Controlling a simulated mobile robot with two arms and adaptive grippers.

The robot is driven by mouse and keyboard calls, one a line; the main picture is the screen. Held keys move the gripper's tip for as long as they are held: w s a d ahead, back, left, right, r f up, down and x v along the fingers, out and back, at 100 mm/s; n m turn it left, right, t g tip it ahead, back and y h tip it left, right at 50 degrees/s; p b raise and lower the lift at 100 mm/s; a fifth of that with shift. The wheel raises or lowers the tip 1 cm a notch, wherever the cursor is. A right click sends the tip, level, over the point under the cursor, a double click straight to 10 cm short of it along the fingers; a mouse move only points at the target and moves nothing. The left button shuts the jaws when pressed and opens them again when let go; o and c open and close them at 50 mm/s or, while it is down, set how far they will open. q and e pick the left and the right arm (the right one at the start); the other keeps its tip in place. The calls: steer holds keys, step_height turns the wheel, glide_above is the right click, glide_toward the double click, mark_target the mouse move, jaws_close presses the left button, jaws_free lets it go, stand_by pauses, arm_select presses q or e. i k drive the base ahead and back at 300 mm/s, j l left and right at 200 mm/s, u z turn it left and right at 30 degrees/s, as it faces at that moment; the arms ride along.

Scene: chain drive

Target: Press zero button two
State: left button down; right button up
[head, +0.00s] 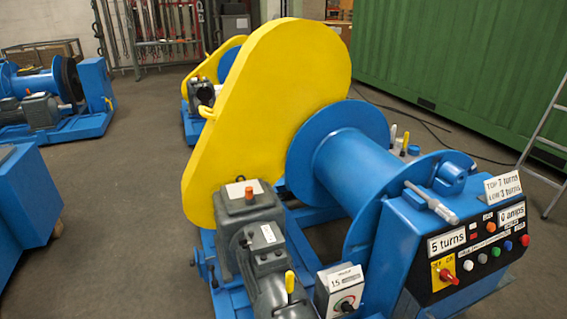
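A black control panel (487,248) is on the right end of a blue winch. It carries a row of small round buttons, including a white button (468,265), a green button (482,258), a blue button (508,246) and a red button (524,240). A display reading "5 turns" (446,242) and one reading "0 amps" (511,214) sit above the row. A red switch (448,277) is on a yellow plate at lower left. The small labels are too small to read, so I cannot tell which is zero button two. Neither gripper is in view.
A card reading "TOP 7 turns, LOW 3 turns" (502,186) stands above the panel. A blue drum (350,165), a yellow guard (265,110) and a grey box with a dial (340,291) are left of it. A ladder (545,150) stands at right. Open floor (125,195) lies left.

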mark_target(491, 226)
steer(key=z, duration=1.4)
